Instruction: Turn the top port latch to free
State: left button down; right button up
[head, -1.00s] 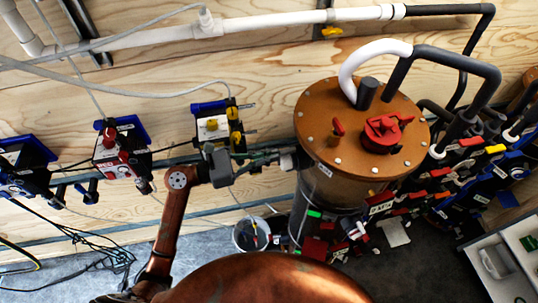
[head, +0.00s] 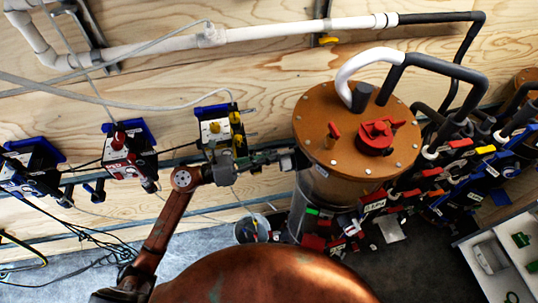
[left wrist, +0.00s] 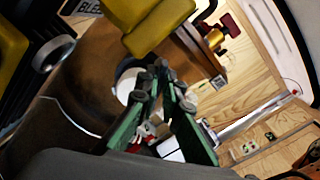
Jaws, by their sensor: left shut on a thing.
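A clear tank with a round orange-brown lid (head: 335,105) stands right of centre in the head view. My left gripper (head: 280,158) reaches in from the left and its tips are at the tank's upper side, just under the lid. In the left wrist view its green fingers (left wrist: 168,88) come together beside a round white fitting (left wrist: 127,86) on the tank. It is shut on a small part there, apparently the top port latch, which the fingers mostly hide. The latch's angle cannot be made out. My right gripper is not in view.
A white-and-yellow device (head: 214,130) is on the wall behind my left wrist. Red-handled valves (head: 435,172) crowd the tank's right. A bucket (head: 252,229) stands below.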

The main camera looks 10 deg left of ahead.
pick_arm(q)
jog(key=shift+n, duration=0.4)
jog(key=c, duration=2.1)
grip_release()
jog(key=v, duration=1.2)
